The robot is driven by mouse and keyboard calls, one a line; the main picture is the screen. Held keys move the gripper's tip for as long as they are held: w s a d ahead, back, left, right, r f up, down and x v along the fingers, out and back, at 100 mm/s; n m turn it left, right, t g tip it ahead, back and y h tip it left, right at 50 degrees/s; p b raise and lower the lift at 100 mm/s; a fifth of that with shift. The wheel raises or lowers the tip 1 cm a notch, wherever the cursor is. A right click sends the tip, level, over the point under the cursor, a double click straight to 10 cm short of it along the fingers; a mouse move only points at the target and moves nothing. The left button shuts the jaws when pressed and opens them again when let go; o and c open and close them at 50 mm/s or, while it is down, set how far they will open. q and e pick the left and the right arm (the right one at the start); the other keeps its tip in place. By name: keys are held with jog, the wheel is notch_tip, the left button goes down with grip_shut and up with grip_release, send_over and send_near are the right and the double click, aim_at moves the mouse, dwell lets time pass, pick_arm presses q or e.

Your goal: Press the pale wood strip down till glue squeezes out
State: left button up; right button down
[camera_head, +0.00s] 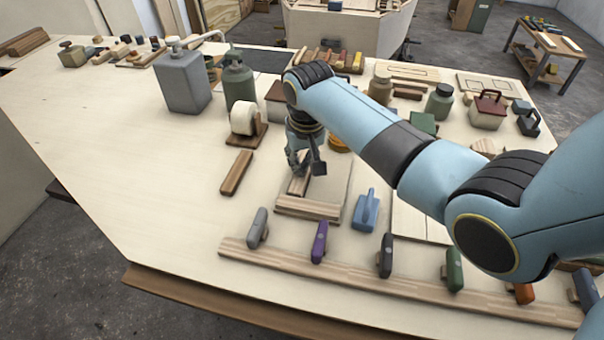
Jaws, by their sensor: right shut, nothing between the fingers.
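A pale wood strip (298,186) lies on a light wood board (335,190) in the middle of the bench, with another wood piece (307,208) along the board's front edge. My right gripper (304,172) points down over the strip with its fingers shut and empty. The fingertips are at or just above the strip; I cannot tell if they touch. The gripper hides part of the strip's far end. No squeezed-out glue can be made out at this size. My left gripper is not in view.
A brown wood block (237,172) and a roll on a stand (247,122) are to the left. A blue tool (366,210) lies to the right. A long rail (380,282) with several coloured clamps runs in front.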

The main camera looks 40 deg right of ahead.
jog(key=shift+s+f, duration=0.1)
jog(key=shift+f, duration=0.1)
jog(key=shift+s+f, duration=0.15)
jog(key=shift+f, duration=0.05)
dwell(1.4)
dwell(0.6)
notch_tip(320, 180, up, 3)
jog(key=p, duration=0.3)
jog(key=shift+p, duration=0.3)
jog(key=shift+w+r, duration=0.2)
jog(key=shift+r, duration=1.95)
